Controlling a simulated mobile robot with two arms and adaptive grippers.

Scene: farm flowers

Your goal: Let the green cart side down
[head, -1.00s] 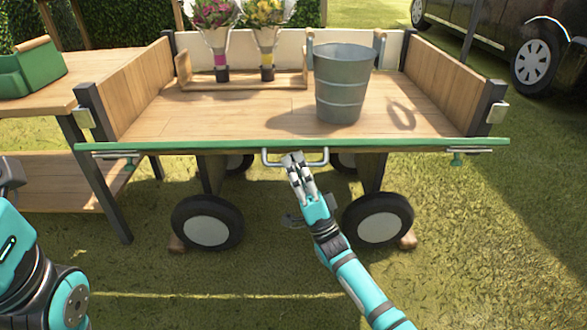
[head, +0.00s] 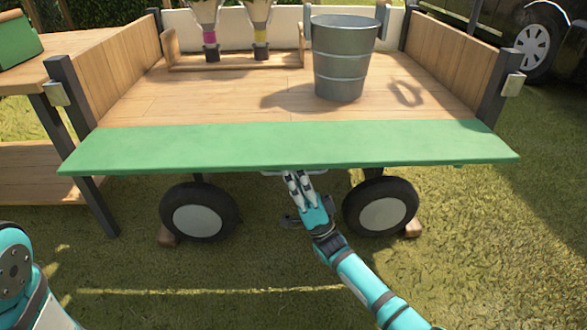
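The green cart side (head: 290,145) shows as a broad panel tipped outward along the near edge of the wooden cart (head: 200,95). Its inner face is turned up towards me, and its exact angle is hard to judge. The metal handle (head: 272,173) shows just under its outer edge, mostly hidden by the panel and my fingers. My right gripper (head: 297,176) is at the middle of this edge, with its fingers closed around the handle. My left gripper is out of view; only part of that arm shows at the lower left.
A metal bucket (head: 340,65) stands on the cart floor, right of a wooden rack (head: 235,62) with two flower bunches. A wooden table (head: 85,60) with a green box (head: 15,40) adjoins on the left. Wheels (head: 380,206) sit below; open grass lies at right.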

